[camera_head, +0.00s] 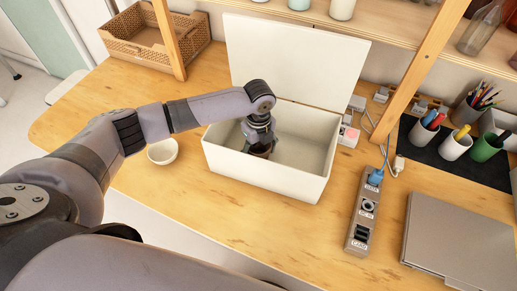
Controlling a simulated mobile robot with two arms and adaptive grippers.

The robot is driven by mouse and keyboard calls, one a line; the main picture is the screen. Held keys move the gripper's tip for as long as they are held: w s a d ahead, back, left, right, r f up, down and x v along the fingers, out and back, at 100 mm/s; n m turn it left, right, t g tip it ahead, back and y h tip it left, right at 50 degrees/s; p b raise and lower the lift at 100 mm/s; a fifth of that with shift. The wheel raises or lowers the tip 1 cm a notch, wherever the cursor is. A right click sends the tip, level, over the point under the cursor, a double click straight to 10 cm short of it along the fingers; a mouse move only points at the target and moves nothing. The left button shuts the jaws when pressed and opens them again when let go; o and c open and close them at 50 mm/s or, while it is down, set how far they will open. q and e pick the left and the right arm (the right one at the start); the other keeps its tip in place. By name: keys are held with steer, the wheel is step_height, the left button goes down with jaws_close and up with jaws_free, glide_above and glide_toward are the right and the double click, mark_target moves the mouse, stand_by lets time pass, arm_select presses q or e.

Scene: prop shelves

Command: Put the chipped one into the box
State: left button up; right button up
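A white box (265,178) stands on the wooden table with its lid (300,60) raised behind it. My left arm reaches over the box's left side, and my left gripper (258,144) points down inside it. A small dark reddish-brown thing (261,149) shows at the gripper's tip. I cannot tell whether it is held or what its shape is, and the fingers are mostly hidden. A small white bowl (162,151) stands on the table left of the box; I see no clear chip on it. My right gripper is not in view.
A grey power strip (362,215) and a closed laptop (458,245) lie right of the box. Pen cups (455,145) stand on a dark mat. A woven basket (150,38) is at back left. Wooden shelf posts (169,40) rise behind. The table's front left is clear.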

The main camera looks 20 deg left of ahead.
arm_select(q)
steer(key=o, duration=0.5)
steer(key=shift+o, duration=0.2)
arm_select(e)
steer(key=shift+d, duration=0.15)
arm_select(q)
step_height(320, 180, up, 12)
stand_by(0.6)
